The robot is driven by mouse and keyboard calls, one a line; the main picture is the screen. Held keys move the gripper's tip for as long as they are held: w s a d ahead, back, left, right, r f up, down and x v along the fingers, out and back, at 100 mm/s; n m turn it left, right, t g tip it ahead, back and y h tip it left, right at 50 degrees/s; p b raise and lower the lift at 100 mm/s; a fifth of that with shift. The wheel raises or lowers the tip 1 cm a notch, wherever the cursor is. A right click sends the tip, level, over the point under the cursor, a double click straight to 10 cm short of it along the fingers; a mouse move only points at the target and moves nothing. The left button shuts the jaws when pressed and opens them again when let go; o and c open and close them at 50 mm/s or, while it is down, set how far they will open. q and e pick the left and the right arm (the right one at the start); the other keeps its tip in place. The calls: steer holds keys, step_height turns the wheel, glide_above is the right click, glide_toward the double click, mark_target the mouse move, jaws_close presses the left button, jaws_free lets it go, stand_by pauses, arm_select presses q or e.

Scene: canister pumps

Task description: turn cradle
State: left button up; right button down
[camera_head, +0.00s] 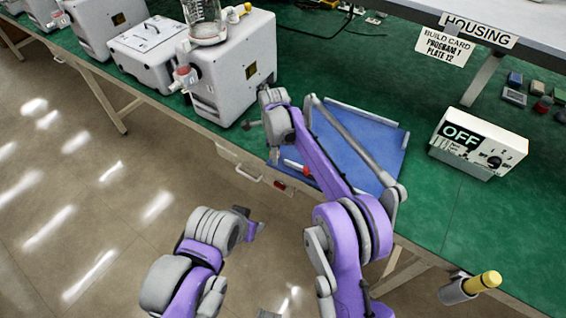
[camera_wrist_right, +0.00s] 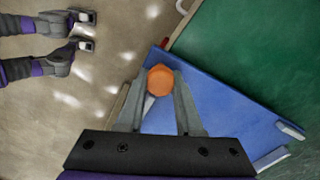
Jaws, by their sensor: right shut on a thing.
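The blue plate (camera_head: 370,143), which looks like the cradle, lies turned at an angle on the green bench near its front edge. Pale end pieces show at its rim, and it also fills the middle of the right wrist view (camera_wrist_right: 215,95). My right gripper (camera_wrist_right: 159,82) is shut on an orange round knob (camera_wrist_right: 160,79) at the plate's left corner; a pale bar shows below the knob. In the head view my right gripper (camera_head: 274,158) points down beside a red piece (camera_head: 294,166). My left gripper (camera_head: 254,229) hangs over the floor, apart from the bench; its jaws are unclear.
A grey canister pump (camera_head: 235,75) stands left of the plate, close to my right wrist. A box marked OFF (camera_head: 478,143) stands to the right. A drawer handle (camera_head: 248,173) juts from the bench front. A yellow-topped holder (camera_head: 470,287) is at lower right.

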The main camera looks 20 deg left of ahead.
steer(key=shift+w+a+m+p, duration=0.2)
steer(key=shift+w+a+m, duration=0.15)
steer(key=shift+w, duration=0.25)
steer(key=shift+w+a+m+p, duration=0.15)
steer(key=shift+w+a+m, duration=0.15)
steer(key=shift+w, duration=0.3)
arm_select(q)
steer(key=shift+w+d+r, duration=0.1)
steer(key=shift+w+r, duration=0.05)
steer(key=shift+r, duration=0.65)
arm_select(e)
steer(key=shift+r, duration=0.1)
steer(key=c, duration=1)
jaws_free()
steer(key=shift+w, duration=0.1)
steer(key=o, duration=0.4)
steer(key=shift+w, duration=0.1)
arm_select(q)
steer(key=shift+w, duration=0.2)
arm_select(e)
steer(key=shift+o, duration=0.2)
arm_select(q)
steer(key=shift+w+r+p, duration=0.2)
steer(key=shift+r+p, duration=0.3)
steer(key=shift+r, duration=0.1)
arm_select(e)
step_height(320, 180, up, 11)
